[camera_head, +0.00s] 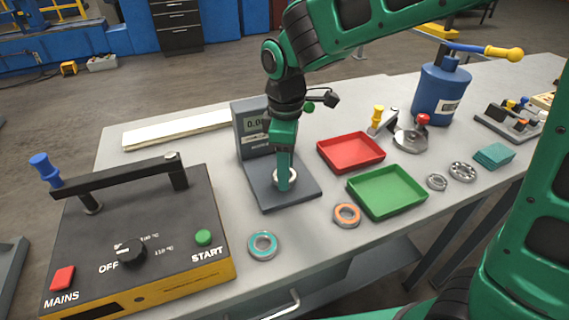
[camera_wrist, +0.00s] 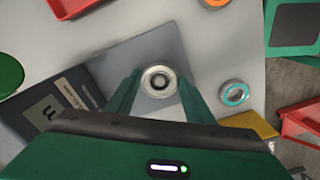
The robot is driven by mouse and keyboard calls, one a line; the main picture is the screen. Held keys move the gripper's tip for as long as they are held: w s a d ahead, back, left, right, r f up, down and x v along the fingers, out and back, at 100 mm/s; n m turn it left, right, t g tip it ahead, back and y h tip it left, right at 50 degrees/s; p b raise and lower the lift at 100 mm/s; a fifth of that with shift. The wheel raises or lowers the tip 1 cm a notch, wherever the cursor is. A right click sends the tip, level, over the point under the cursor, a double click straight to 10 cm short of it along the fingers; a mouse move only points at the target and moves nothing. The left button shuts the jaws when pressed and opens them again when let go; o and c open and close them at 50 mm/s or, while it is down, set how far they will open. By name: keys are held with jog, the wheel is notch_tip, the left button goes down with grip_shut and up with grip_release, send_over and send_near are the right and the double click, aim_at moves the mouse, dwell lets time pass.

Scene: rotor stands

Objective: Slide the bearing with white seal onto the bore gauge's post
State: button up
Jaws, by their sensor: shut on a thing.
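The bearing with white seal (camera_wrist: 148,75) is between the fingertips of my gripper (camera_wrist: 160,84). In the head view, part of the bearing (camera_head: 277,176) shows beside my gripper (camera_head: 284,186), which points down over the base of the bore gauge (camera_head: 265,195). The gauge's grey base also shows under the bearing in the wrist view (camera_wrist: 160,45). A small round metal end, perhaps the post, shows in the bearing's bore. The fingers hide much of it, and I cannot tell how far the bearing is down.
A teal-sealed bearing (camera_head: 263,245) and an orange-sealed bearing (camera_head: 347,215) lie near the front edge. A red tray (camera_head: 351,166) and a green tray (camera_head: 388,208) stand right of the gauge. The heater (camera_head: 150,225) with its raised bar stands left.

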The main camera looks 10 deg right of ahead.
jog(key=shift+f, duration=0.7)
jog(key=o, duration=1.1)
jog(key=shift+o, duration=0.5)
jog(key=o, duration=0.4)
jog(key=shift+c, duration=0.2)
jog(key=shift+r, duration=4.55)
